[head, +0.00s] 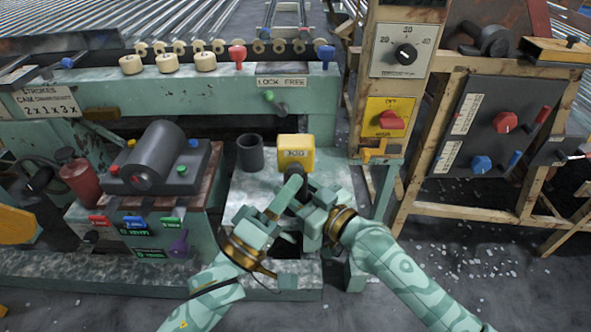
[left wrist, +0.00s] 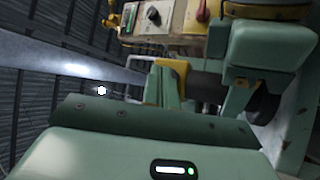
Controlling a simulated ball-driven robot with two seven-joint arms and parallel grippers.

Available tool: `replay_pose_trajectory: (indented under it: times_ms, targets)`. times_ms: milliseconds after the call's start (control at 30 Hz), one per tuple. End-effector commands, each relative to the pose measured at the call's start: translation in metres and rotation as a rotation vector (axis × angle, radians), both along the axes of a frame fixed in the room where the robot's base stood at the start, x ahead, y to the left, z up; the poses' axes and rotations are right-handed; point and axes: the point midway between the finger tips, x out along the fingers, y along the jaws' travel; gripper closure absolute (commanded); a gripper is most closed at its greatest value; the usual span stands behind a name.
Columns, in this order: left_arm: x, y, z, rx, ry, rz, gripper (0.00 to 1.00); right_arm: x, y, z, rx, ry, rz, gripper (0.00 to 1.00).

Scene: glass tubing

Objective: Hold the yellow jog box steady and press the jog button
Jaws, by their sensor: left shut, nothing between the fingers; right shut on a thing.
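The yellow jog box (head: 296,152) is upright at the middle of the head view, with a dark grip below its yellow head. In the left wrist view the jog box (left wrist: 180,67) is partly hidden behind a green finger, with its dark grip (left wrist: 207,86) running right. My right gripper (head: 303,202) is shut on the jog box at the dark lower part. My left gripper (head: 290,188) is shut and empty, its fingertips close to the box's near side. The jog button is hidden, and I cannot tell whether the fingertips touch it.
A dark open cup (head: 250,153) stands left of the box on the pale bench plate (head: 232,192). A dark motor-like cylinder (head: 157,155) is farther left. A panel with a red knob (head: 391,120) stands to the right. A green machine rail (head: 200,88) runs behind.

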Motion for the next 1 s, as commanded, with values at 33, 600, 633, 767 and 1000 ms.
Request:
replay_pose_trajectory:
  times_ms: [33, 600, 633, 767, 1000]
  targets:
    - [-0.002, 0.0, 0.0, -0.001, 0.001, 0.0, 1.0, 0.0, 0.0, 0.0, -0.001, 0.001, 0.001, 0.89]
    - [-0.023, 0.0, -0.001, 0.0, 0.001, -0.001, 1.0, 0.0, 0.0, -0.001, 0.0, 0.001, 0.0, 0.89]
    - [-0.026, 0.0, -0.001, 0.0, 0.001, -0.001, 1.0, 0.0, 0.0, -0.001, 0.0, 0.001, 0.0, 0.89]
    - [-0.039, 0.0, -0.001, 0.0, 0.001, -0.001, 1.0, 0.0, 0.0, -0.001, 0.0, 0.001, 0.0, 0.89]
    - [-0.053, 0.0, 0.0, 0.0, 0.001, -0.001, 1.0, 0.0, 0.0, 0.0, 0.0, 0.001, 0.0, 0.89]
